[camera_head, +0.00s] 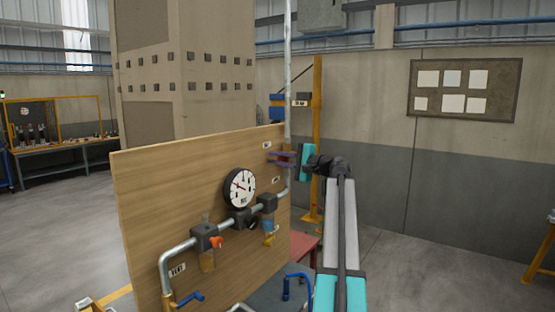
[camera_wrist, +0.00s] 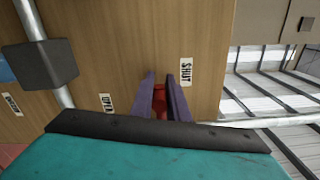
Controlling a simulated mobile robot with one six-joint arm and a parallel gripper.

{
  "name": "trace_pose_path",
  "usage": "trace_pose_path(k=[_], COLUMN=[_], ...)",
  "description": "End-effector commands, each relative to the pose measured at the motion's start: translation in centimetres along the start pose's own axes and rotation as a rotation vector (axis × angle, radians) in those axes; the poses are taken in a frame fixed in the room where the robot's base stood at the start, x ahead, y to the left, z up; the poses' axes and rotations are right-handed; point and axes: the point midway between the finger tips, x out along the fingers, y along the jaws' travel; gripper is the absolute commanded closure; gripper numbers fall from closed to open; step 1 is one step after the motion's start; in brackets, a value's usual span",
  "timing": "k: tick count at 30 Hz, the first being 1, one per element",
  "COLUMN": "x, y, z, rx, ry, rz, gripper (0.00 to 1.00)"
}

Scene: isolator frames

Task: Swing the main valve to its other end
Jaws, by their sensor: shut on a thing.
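The main valve's red handle (camera_wrist: 160,102) shows in the wrist view, between the two purple fingers of my gripper (camera_wrist: 160,77). The fingers are shut on it from either side, in front of the wooden board (camera_wrist: 130,40). A SHUT label (camera_wrist: 186,71) is just right of the fingers, and a second label (camera_wrist: 107,103), hard to read, is to their left. In the head view my gripper (camera_head: 273,158) reaches the right edge of the board at the upright pipe. The handle is mostly hidden there by the fingers, and the valve body cannot be made out.
An orange post (camera_head: 317,130) stands behind my arm. The floor at right is mostly open.

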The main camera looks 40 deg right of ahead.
Motion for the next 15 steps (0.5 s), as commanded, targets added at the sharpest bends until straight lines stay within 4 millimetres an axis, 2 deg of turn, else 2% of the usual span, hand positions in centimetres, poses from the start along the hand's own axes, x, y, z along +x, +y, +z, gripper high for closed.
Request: trace_pose_path(k=[2,3,6,15], x=[0.03,-0.03,-0.17,-0.38], y=[-0.02,-0.04,-0.09,-0.14], z=[0.15,0.11,-0.02,-0.22], rx=[0.004,0.004,0.003,0.0], ry=[-0.006,-0.005,-0.003,0.002], rz=[0.0,0.0,-0.001,-0.002], gripper=[1.0,0.84,0.67,0.67])
